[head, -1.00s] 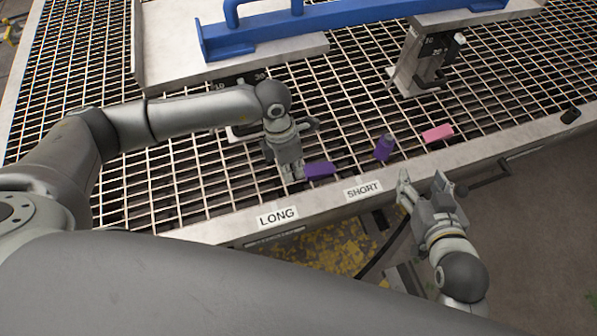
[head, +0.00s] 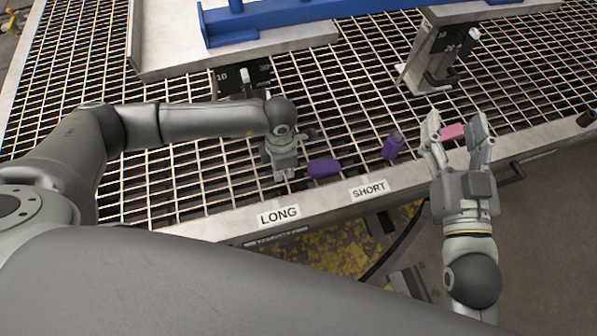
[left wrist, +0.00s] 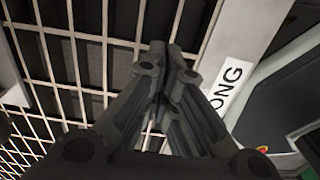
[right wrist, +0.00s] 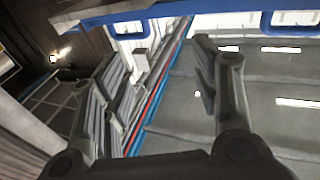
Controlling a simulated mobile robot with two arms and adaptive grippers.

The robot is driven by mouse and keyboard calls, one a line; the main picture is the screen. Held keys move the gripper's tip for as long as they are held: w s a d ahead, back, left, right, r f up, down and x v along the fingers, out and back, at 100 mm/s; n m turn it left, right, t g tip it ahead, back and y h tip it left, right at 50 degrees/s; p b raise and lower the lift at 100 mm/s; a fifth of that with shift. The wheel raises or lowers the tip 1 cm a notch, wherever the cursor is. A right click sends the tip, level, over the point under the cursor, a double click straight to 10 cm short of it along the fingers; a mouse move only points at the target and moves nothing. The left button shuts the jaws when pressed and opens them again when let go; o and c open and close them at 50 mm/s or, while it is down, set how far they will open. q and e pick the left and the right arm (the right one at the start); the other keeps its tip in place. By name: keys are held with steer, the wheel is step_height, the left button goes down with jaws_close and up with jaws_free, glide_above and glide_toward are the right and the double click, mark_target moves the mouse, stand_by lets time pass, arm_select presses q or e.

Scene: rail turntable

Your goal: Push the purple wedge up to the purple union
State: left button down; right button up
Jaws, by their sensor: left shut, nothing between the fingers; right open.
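The purple wedge (head: 323,168) lies on the grating near the front rail, above the LONG and SHORT labels. The purple union (head: 393,145), a short upright-looking cylinder with a narrower top, stands to its right with a clear gap between them. My left gripper (head: 284,174) is shut and empty, just left of the wedge; whether it touches the wedge cannot be told. The left wrist view shows its closed fingers (left wrist: 165,55) over the grating. My right gripper (head: 456,122) is open and empty, right of the union and in front of the pink block. Neither wrist view shows the wedge or union.
A pink block (head: 453,131) lies behind my right gripper's fingers. A dark cylinder (head: 586,118) sits at the far right edge. A grey bracket (head: 437,60) and a blue frame on a pale plate (head: 240,58) stand behind. The grating between wedge and union is clear.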

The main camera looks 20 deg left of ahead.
mark_target(299, 177)
arm_select(q)
step_height(299, 177, down, 3)
steer(key=shift+r+b, duration=0.1)
steer(key=shift+b, duration=0.3)
steer(key=shift+w+d+b, duration=0.2)
steer(key=shift+w+d, duration=0.25)
steer(key=shift+d, duration=0.15)
steer(key=shift+w+d+b, duration=0.15)
steer(key=shift+w+d, duration=0.25)
steer(key=shift+d, duration=0.2)
steer(key=shift+w+d+r, duration=0.15)
steer(key=shift+w+d, duration=0.15)
steer(key=shift+d, duration=0.15)
arm_select(e)
steer(key=s+r+t+y, duration=0.1)
steer(key=s+r+t, duration=0.2)
steer(key=r+t, duration=0.2)
steer(key=shift+a+r+y, duration=0.15)
steer(key=shift+r+y, duration=0.25)
steer(key=shift+r, duration=1.25)
